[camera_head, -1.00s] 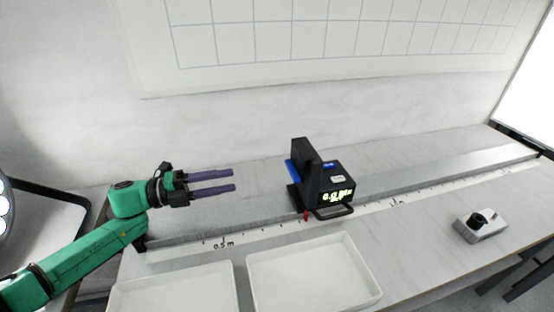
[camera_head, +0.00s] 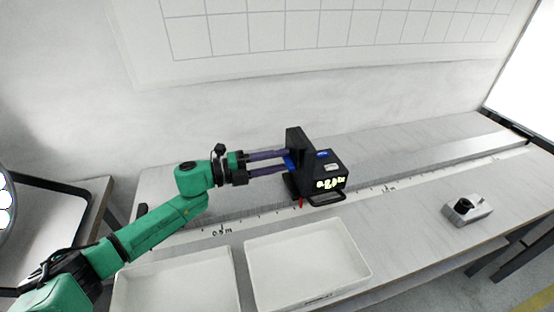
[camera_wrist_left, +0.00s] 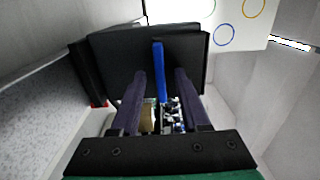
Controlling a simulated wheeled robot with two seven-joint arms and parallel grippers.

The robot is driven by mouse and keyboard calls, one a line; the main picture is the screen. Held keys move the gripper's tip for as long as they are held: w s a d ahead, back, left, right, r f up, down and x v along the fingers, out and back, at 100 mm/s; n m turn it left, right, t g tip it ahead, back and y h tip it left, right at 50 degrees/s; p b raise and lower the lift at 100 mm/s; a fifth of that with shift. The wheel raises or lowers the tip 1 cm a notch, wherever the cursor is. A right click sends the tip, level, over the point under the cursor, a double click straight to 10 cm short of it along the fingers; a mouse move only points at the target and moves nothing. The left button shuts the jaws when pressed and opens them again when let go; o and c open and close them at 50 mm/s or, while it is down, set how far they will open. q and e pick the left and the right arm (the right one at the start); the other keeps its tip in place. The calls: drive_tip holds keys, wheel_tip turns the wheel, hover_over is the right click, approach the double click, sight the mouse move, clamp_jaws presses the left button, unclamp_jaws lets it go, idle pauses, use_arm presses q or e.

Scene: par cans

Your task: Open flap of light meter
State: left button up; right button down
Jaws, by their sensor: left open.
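The light meter (camera_head: 331,170) is a black box with a lit digital display, standing on the metal rail. An upright black panel (camera_head: 297,141) rises at its left side and shows broad and dark in the wrist view (camera_wrist_left: 112,58). A narrow blue tab (camera_wrist_left: 159,68) stands out from this panel. My left gripper (camera_head: 285,161) is open, its two purple fingers pointing at the panel. In the wrist view the left gripper (camera_wrist_left: 160,78) has one finger on each side of the tab, with gaps between. Whether the fingertips touch the panel is unclear. My right gripper is out of view.
Two white trays (camera_head: 233,279) (camera_head: 365,262) lie in front of the rail. A small grey device with a black knob (camera_head: 467,208) sits at the right. A marked scale (camera_head: 400,184) runs along the rail. The table between device and meter is clear.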

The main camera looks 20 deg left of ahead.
use_arm(q)
clamp_jaws()
idle(1.4)
